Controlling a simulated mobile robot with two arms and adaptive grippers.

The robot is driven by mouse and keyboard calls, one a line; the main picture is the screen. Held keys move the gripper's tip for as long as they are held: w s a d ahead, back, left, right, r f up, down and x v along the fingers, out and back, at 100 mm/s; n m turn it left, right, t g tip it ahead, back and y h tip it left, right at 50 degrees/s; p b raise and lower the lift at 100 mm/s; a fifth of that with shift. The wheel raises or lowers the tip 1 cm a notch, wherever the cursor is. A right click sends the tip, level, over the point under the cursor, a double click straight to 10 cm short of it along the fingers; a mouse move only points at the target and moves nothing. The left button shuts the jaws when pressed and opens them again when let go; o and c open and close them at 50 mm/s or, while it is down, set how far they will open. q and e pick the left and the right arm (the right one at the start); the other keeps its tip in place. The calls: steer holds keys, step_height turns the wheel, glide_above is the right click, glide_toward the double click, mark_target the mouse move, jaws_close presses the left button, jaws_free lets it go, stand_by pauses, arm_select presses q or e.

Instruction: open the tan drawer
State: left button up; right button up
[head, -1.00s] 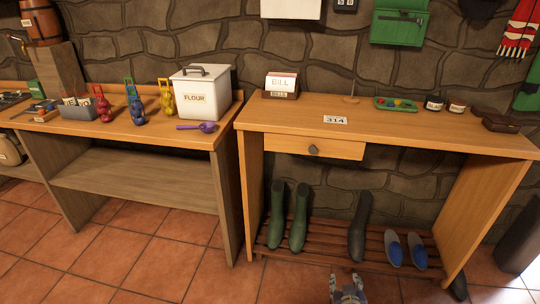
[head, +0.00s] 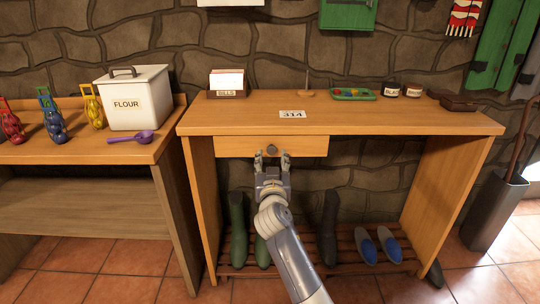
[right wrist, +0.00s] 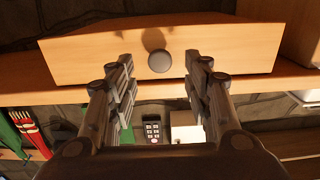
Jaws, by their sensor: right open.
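The tan drawer (head: 303,146) sits under the top of the wooden table, and its front looks flush with the table. Its round dark knob (head: 272,149) is at the middle of the front. My right gripper (head: 272,160) is open in front of the drawer. In the right wrist view the drawer front (right wrist: 215,50) fills the upper part, upside down. The knob (right wrist: 159,61) shows between and just beyond the two open fingertips (right wrist: 158,62), with nothing gripped. My left gripper is not in view.
The table top (head: 400,118) carries a card holder (head: 227,83), a green tray (head: 352,94), jars and a brown case. Boots and slippers stand on the slatted shelf below. A second table with a flour tin (head: 133,98) stands to the left. A dark bin (head: 493,210) stands at right.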

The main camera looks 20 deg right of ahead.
mark_target(272, 151)
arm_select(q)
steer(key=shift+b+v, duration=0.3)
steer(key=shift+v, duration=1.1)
arm_select(e)
steer(key=shift+x, duration=2.35)
jaws_close()
